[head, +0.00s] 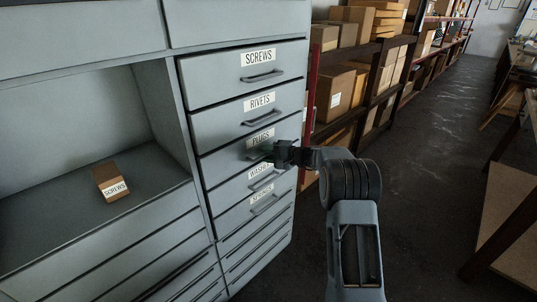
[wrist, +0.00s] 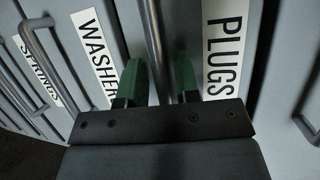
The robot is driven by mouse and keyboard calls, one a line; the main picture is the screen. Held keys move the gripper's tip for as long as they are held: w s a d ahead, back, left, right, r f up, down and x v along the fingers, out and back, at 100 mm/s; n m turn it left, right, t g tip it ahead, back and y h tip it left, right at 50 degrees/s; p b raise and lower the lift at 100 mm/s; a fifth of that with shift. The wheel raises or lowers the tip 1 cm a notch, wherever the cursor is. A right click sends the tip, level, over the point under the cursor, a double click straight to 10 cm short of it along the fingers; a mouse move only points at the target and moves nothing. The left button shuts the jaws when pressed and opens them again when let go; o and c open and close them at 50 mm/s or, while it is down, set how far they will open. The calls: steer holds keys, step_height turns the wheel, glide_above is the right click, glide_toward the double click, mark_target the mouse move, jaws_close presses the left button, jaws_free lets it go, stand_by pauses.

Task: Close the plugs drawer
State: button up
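The plugs drawer (head: 225,159) is the third labelled drawer down in the grey cabinet. Its front looks nearly level with its neighbours; I cannot tell whether it stands slightly out. Its PLUGS label (wrist: 224,45) is large in the wrist view, where the cabinet appears turned sideways. My gripper (head: 275,152) is at the drawer front and covers its handle in the head view. In the wrist view, the green fingers of my gripper (wrist: 160,78) stand either side of the plugs handle (wrist: 156,35), with a small gap between them. Firm contact is not visible.
The screws (head: 245,73) and rivets (head: 246,115) drawers are above; the washers (head: 235,191) and springs (head: 240,215) drawers are below. A small box labelled SCREWS (head: 108,179) lies in the open bay at left. Shelves of cartons (head: 336,92) stand behind; the aisle floor (head: 435,130) is clear.

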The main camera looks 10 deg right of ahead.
steer(key=shift+r, duration=0.3)
steer(key=v, duration=1.3)
steer(key=shift+s+d+f+b, duration=0.25)
steer(key=shift+d+f+b, duration=0.05)
steer(key=shift+d+b, duration=0.1)
